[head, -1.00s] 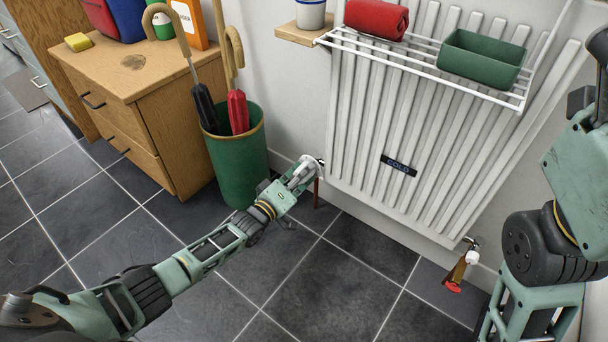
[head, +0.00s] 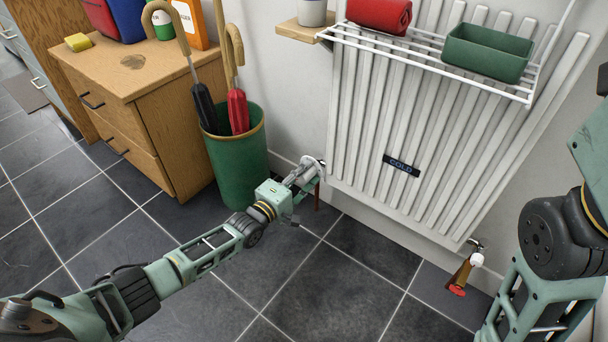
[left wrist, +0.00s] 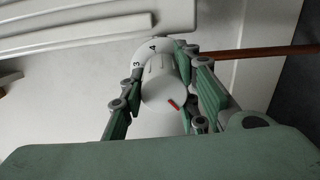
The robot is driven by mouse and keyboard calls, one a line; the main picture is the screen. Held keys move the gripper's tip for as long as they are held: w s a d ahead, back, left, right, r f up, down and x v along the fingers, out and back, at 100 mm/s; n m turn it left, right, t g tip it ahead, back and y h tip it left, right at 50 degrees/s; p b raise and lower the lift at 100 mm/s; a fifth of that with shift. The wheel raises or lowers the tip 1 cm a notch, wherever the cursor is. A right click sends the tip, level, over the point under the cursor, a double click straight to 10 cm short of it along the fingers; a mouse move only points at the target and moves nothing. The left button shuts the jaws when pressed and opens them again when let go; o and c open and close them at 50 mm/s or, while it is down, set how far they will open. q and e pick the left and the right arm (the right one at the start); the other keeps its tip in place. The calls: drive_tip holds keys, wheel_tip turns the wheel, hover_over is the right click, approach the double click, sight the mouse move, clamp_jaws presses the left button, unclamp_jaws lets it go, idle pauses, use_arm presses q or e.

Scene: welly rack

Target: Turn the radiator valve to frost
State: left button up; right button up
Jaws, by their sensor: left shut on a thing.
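The radiator valve (left wrist: 165,90) is a white round knob with a red mark on its face and a white collar showing the numbers 3 and 4. It sits at the lower left corner of the white radiator (head: 345,150). My left gripper (head: 312,172) is at the valve, and in the left wrist view its green-and-grey fingers (left wrist: 163,95) are shut on either side of the knob. In the head view the gripper mostly hides the knob. My right arm shows at the right edge, but its gripper is out of view.
A green umbrella bin (head: 238,165) stands just left of the valve, beside a wooden cabinet (head: 150,120). A copper pipe (left wrist: 255,52) runs from the valve. A white rack (head: 430,62) hangs on the radiator above. A "COLD" label (head: 401,165) is on the radiator. Tiled floor in front is clear.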

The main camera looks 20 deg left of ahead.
use_arm(q)
drive_tip(key=shift+s+d, duration=0.1)
drive_tip(key=shift+d, duration=0.1)
drive_tip(key=o, duration=1)
drive_tip(key=shift+r, duration=0.1)
drive_tip(key=shift+o, duration=0.2)
drive_tip(key=shift+a, duration=0.1)
drive_tip(key=shift+s+a, duration=0.1)
drive_tip(key=v, duration=1.1)
drive_tip(key=shift+s, duration=0.35)
